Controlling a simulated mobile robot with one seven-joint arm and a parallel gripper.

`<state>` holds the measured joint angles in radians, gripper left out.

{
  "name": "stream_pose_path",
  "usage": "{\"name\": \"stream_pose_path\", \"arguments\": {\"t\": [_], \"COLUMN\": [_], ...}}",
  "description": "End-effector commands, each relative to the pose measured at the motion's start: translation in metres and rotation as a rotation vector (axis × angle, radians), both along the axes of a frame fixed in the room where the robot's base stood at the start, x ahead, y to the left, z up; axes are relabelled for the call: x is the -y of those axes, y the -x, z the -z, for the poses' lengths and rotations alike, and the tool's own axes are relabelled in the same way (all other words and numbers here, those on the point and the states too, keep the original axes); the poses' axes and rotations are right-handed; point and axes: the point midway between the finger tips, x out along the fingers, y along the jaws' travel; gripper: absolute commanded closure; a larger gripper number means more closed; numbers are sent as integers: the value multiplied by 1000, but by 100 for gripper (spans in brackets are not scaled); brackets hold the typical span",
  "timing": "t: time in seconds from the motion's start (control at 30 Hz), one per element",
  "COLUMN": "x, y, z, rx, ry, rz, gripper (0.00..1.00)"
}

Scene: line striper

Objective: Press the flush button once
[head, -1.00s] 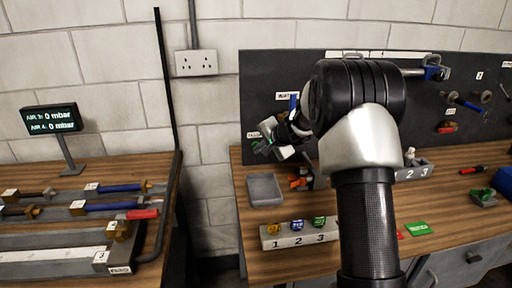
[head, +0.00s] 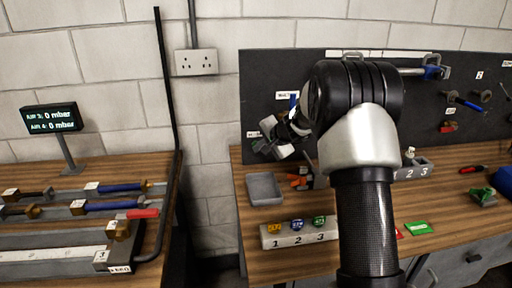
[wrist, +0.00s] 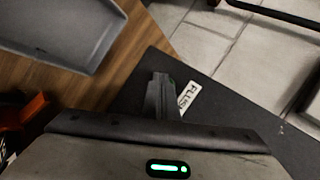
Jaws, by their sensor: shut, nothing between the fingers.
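My gripper (wrist: 163,97) is shut and empty, with its narrow fingertips against the dark board (wrist: 225,115) in the wrist view. The white FLUSH label (wrist: 188,95) lies right beside the fingertips. A small green patch (wrist: 172,82) shows at the fingertip edge. It may be part of the flush button, which is otherwise hidden behind the fingers. I cannot tell whether the fingers touch it. In the head view my gripper (head: 259,147) is at the left lower part of the board, just below a small white label (head: 252,134).
A grey tray (head: 264,189) sits on the bench below my gripper. Orange-handled tools (head: 300,181) and a numbered block (head: 298,234) are near it.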

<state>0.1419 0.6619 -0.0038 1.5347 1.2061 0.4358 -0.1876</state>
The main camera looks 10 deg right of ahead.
Motion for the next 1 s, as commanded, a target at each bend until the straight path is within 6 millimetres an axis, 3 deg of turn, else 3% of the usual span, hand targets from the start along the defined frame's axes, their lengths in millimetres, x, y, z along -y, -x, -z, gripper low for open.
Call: {"name": "stream_pose_path", "arguments": {"t": [0.3, 0.67, 1.0], "x": [0, 0, 0], "y": [14, 18, 51], "z": [1, 2, 3], "rx": [2, 0, 2], "ry": [1, 1, 0], "rz": [0, 1, 0], "gripper": [100, 100, 100]}}
